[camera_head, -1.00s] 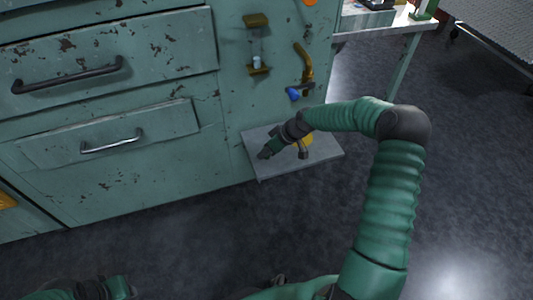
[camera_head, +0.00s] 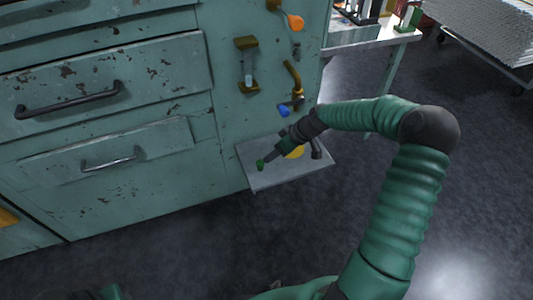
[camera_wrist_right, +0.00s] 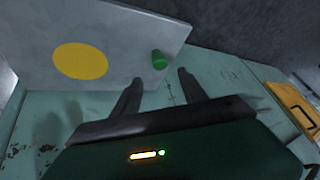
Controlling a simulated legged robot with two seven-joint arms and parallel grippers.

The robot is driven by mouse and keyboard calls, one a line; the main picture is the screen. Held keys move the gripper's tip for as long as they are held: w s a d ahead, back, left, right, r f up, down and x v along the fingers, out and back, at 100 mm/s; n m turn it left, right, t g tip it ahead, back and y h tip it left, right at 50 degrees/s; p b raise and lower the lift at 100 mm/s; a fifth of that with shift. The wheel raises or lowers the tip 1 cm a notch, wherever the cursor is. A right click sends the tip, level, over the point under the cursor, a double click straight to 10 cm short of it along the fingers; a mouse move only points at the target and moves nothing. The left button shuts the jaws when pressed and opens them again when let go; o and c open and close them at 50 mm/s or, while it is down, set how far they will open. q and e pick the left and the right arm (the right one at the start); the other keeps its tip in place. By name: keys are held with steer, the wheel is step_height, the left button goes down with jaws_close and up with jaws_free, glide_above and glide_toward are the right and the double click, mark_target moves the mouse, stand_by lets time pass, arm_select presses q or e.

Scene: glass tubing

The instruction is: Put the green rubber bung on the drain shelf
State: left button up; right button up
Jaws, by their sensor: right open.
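The green rubber bung (camera_head: 260,165) is on the grey drain shelf (camera_head: 285,174), near its left end. In the right wrist view the bung (camera_wrist_right: 159,60) shows whole, with its base against the shelf plate (camera_wrist_right: 125,35). My right gripper (camera_head: 271,157) is just above and to the right of the bung in the head view. In the right wrist view its two fingers (camera_wrist_right: 160,76) are spread and empty, and the bung shows just beyond the gap between their tips. My left gripper is not seen; only a bit of my left arm shows at the bottom left.
A yellow disc (camera_head: 297,152) marks the shelf, partly behind my right gripper. Above are a brass tap with a blue handle (camera_head: 284,111), a brass holder with a glass tube (camera_head: 248,72) and an orange knob (camera_head: 295,21). Drawers with handles (camera_head: 110,162) are to the left.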

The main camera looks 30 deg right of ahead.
steer(key=s+a+r+m+g+h, duration=0.1)
steer(key=s+a+r, duration=0.1)
steer(key=s+a, duration=0.7)
steer(key=s+a+r+m+g+h, duration=0.1)
steer(key=s+a+m+h, duration=0.1)
steer(key=s+a, duration=0.7)
steer(key=shift+s+r+m+g+h, duration=0.3)
steer(key=shift+s+r+g, duration=0.05)
steer(key=shift+s+g, duration=0.1)
